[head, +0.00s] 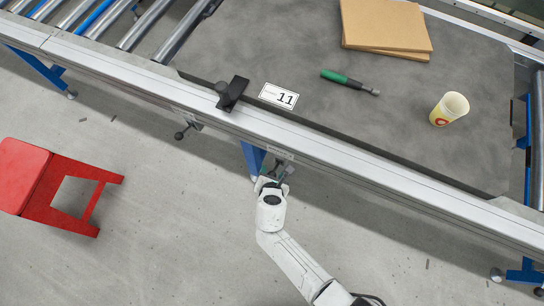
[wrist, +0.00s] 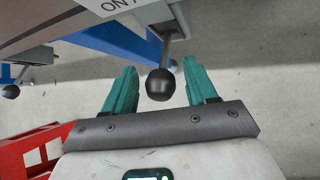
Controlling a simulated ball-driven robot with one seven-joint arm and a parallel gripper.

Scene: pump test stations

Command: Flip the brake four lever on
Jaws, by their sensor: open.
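A lever with a black ball knob (wrist: 160,85) hangs on a thin metal stem below a grey housing in the wrist view. In the head view my gripper (head: 272,178) is under the conveyor's front rail and hides most of this lever. No lever number is readable there. A second knobbed lever (wrist: 12,90) shows at the left, and in the head view (head: 180,135).
The conveyor's front rail (head: 380,178) runs above my gripper. A blue leg (head: 252,158) stands close behind it. A red step stool (head: 35,180) is on the floor at left. A cup (head: 449,109), green-handled tool (head: 347,80) and cardboard (head: 385,25) lie on the belt.

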